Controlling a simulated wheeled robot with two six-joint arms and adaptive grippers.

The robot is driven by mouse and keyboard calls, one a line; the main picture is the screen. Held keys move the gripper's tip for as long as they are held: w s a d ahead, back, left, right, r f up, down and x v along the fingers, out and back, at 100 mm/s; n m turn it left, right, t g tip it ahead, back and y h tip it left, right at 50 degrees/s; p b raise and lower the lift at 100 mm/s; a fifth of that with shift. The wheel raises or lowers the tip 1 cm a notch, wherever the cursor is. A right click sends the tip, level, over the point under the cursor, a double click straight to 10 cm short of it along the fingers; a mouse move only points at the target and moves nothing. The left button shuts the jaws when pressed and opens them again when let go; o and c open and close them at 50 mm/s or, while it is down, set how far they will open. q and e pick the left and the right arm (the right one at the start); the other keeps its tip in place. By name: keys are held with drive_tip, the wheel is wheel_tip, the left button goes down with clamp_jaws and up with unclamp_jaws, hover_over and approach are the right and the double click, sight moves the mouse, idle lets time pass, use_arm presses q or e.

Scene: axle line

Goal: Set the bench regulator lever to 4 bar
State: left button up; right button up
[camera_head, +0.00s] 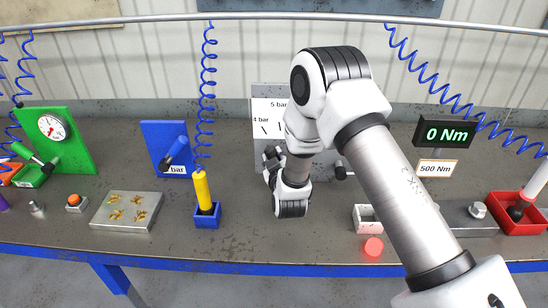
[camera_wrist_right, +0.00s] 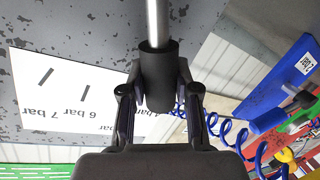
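The bench regulator is a grey upright panel (camera_head: 262,99) with a white scale label (camera_head: 264,118); "4 bar" and "5 bar" marks show. In the right wrist view the label (camera_wrist_right: 60,90) appears upside down with "6 bar" and "7 bar". The lever shows there as a metal rod with a black grip (camera_wrist_right: 158,72). My right gripper (camera_wrist_right: 159,88), also in the head view (camera_head: 273,160), has its fingers on both sides of this grip, apparently touching it. The lever's exact scale position is hidden. My left gripper is not in view.
A blue panel (camera_head: 160,135) with a blue lever and a yellow tool (camera_head: 203,190) in a blue holder stand left of the regulator. Coiled blue hoses (camera_head: 208,90) hang from a rail.

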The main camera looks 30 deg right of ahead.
drive_tip(key=o, duration=0.4)
drive_tip(key=shift+f, duration=0.1)
drive_tip(key=shift+o, duration=0.2)
drive_tip(key=shift+w+f, duration=0.15)
drive_tip(key=shift+w, duration=0.05)
drive_tip(key=v, duration=1.2)
